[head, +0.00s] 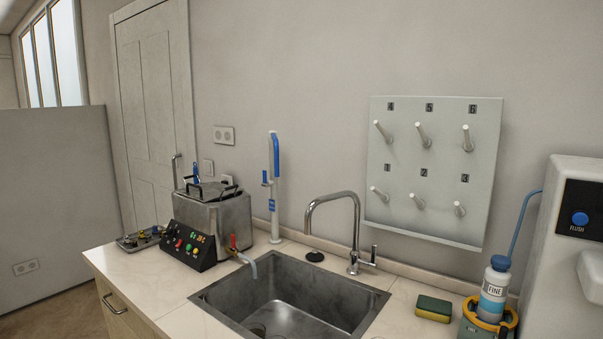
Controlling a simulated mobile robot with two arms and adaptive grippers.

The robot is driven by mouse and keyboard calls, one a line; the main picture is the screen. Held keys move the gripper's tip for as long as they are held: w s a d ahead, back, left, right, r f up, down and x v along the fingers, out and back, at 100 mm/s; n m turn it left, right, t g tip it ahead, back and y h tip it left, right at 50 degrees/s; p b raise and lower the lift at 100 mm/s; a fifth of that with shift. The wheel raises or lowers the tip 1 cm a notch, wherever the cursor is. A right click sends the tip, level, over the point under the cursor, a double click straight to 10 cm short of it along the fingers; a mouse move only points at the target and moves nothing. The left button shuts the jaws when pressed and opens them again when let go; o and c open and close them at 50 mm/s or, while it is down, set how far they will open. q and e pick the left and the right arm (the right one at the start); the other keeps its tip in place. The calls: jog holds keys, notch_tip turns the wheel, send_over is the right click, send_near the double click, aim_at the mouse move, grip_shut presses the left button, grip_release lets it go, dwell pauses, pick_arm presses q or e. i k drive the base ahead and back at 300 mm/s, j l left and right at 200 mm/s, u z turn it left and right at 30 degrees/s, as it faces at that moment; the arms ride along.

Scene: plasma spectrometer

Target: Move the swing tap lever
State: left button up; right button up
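A chrome tap (354,225) with a tall curved spout stands at the back right of the sink. Its spout arches to the left and its end points down near the sink's back edge. A small upright lever (374,254) sits on the right side of the tap's base. A second, smaller tap with a red handle (233,242) comes out of the metal bath, its bent spout (250,263) over the sink's left rim. I cannot tell for sure which lever the task names. Neither of my grippers is in view.
The steel sink (345,289) is set in a pale counter (140,280). The metal bath (224,220) with its black control panel stands left. A sponge (433,308), a FINE bottle (493,290) and a white machine (548,260) are right. A peg board (435,150) hangs behind.

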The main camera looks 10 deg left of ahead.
aim_at(265, 183)
jog(key=i+j+z, duration=0.2)
jog(key=j+z, duration=0.15)
jog(key=j, duration=0.8)
jog(key=j+z, duration=0.35)
jog(key=j, duration=0.8)
